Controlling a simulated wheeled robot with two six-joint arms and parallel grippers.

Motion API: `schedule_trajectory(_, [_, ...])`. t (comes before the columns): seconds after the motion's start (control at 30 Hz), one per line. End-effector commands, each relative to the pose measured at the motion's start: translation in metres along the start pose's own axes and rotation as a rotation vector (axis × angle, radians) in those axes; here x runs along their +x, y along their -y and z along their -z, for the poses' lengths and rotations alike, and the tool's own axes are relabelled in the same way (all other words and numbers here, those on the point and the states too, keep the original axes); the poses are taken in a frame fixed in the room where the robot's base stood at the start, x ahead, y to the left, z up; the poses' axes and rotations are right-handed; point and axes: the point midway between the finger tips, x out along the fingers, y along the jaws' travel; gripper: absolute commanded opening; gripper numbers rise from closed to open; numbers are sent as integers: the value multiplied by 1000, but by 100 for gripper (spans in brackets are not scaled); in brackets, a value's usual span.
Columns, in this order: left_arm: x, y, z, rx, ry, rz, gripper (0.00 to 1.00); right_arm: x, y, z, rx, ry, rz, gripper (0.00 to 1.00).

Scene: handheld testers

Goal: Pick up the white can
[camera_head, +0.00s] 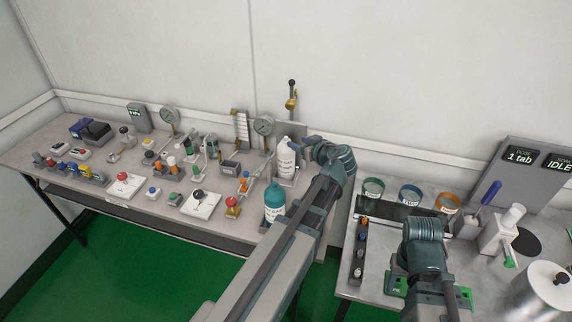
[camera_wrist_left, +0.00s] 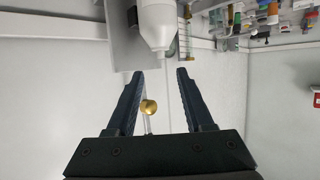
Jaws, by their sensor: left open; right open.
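The white can (camera_head: 286,158) is a white bottle-shaped container with a dark label, standing at the right end of the left bench by the wall. It shows upside down in the left wrist view (camera_wrist_left: 157,22), neck pointing down the picture. My left gripper (camera_head: 307,142) is beside the can's upper part. In the left wrist view its two dark fingers (camera_wrist_left: 160,74) are spread and empty, with the can's neck just beyond the gap, apart from them. My right gripper (camera_head: 402,212) is over the right bench, open, its fingers mostly hidden by its wrist.
A teal bottle (camera_head: 274,203) stands in front of the white can, close to my left arm. A round gauge (camera_head: 264,126) and a brass-knobbed post (camera_head: 291,102) are near it. Several small testers crowd the left bench (camera_head: 150,207). Labelled cups (camera_head: 410,194) stand on the right bench.

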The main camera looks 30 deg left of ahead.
Motion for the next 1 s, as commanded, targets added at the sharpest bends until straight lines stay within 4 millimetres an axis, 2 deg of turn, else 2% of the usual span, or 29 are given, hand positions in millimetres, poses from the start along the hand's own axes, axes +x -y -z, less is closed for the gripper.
schedule_trajectory(0.03, [14,-1,-3,-1,0,3,52,8,1,0,0,0,0,50])
schedule_trajectory(0.2, [37,-1,-2,0,0,2,52,16,2,1,0,0,0,50])
schedule_trajectory(0.63, [51,0,-1,1,0,1,52,20,2,1,0,0,0,50])
schedule_trajectory(0.9, [89,0,-2,0,1,2,52,35,3,2,0,0,0,50])
schedule_trajectory(1.0, [97,1,-1,2,0,1,52,37,4,2,0,0,0,50])
